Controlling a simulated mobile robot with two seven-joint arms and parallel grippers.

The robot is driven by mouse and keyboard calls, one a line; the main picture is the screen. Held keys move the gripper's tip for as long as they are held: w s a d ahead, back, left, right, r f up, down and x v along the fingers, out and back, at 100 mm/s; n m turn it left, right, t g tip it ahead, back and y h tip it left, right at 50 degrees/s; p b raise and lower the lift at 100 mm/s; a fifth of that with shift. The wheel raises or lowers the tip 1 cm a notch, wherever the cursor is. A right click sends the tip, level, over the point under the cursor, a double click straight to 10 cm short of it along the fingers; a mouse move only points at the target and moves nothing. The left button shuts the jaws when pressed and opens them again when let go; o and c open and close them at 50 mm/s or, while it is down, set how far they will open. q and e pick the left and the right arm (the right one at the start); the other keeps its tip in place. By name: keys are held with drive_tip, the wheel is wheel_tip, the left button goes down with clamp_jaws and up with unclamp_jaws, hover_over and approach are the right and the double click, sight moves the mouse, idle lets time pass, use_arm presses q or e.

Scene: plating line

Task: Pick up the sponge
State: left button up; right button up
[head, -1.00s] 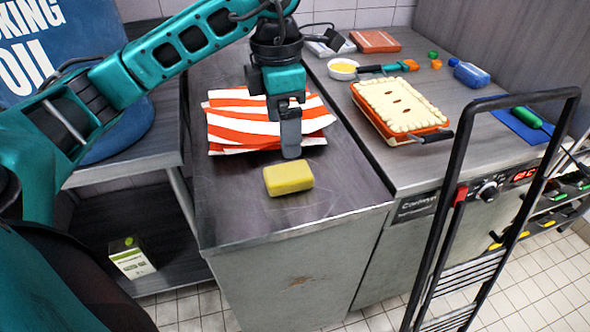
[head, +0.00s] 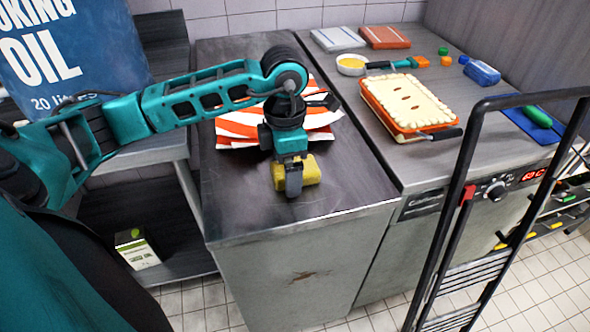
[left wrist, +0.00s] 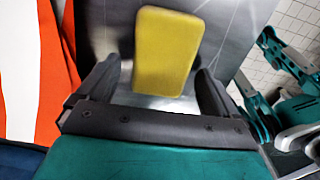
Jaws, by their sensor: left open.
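The yellow sponge (head: 311,171) lies on the steel counter near its front edge, partly hidden behind my left gripper (head: 293,188) in the head view. In the left wrist view the sponge (left wrist: 166,52) appears between and beyond the two fingers of my left gripper (left wrist: 156,88). The fingers are spread apart and empty, with the jaws pointing down over the counter. From these views I cannot tell how high the fingertips are above the counter.
A red-and-white striped cloth (head: 238,127) lies behind the sponge. A pie in an orange dish (head: 409,102) stands on the adjoining counter, right. A black-framed trolley (head: 455,190) stands at the front right. The counter (head: 235,205) left of the sponge is clear.

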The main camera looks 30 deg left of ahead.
use_arm(q)
drive_tip(key=shift+f, duration=0.2)
drive_tip(key=c, duration=1.1)
drive_tip(key=shift+r, duration=0.15)
drive_tip(key=shift+r+p, duration=0.8)
drive_tip(key=shift+r, duration=9.1)
